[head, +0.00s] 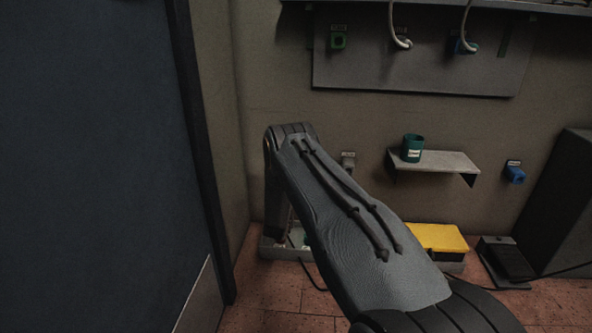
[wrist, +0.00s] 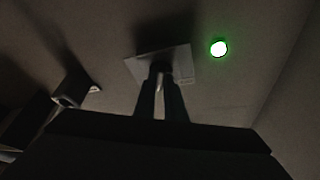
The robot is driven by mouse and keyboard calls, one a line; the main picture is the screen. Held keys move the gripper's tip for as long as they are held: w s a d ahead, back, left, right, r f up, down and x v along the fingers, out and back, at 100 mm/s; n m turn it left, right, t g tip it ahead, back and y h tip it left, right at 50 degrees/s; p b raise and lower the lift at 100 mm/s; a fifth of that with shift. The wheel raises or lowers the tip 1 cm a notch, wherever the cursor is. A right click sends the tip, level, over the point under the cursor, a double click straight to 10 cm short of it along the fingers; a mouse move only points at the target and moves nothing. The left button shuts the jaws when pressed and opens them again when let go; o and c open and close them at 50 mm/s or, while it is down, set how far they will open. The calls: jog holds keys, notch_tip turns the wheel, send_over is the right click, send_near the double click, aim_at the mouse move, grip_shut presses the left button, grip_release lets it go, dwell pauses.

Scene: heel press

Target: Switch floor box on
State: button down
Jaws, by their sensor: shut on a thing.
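In the wrist view, my gripper (wrist: 160,80) has its fingers close together, shut on a small pale part at a light grey square plate (wrist: 183,57). The fingers cover most of that part, so its shape and tilt cannot be told. A round lamp (wrist: 218,48) glows green to the right of the plate, apart from the fingers. In the head view, my arm bends down at the left toward a low grey box (head: 270,246) on the floor by the wall. My gripper is hidden there, and the arm covers part of the box.
A yellow-lidded box (head: 437,237) and a black pedal (head: 507,260) with a cable stand on the tiled floor. A shelf (head: 440,161) with a green cup (head: 412,148), a blue wall fitting (head: 515,173) and a dark panel (head: 420,72) are on the wall. A dark door-like surface (head: 85,150) fills the left.

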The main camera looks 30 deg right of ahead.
jog(key=shift+w+a+m+g+h+p, duration=0.1)
jog(key=shift+m+g+h+p, duration=0.35)
jog(key=shift+m, duration=0.85)
jog(key=shift+g, duration=0.25)
jog(key=c, duration=1.8)
grip_release()
jog(key=shift+p+v, duration=1.3)
jog(key=shift+v, duration=2.6)
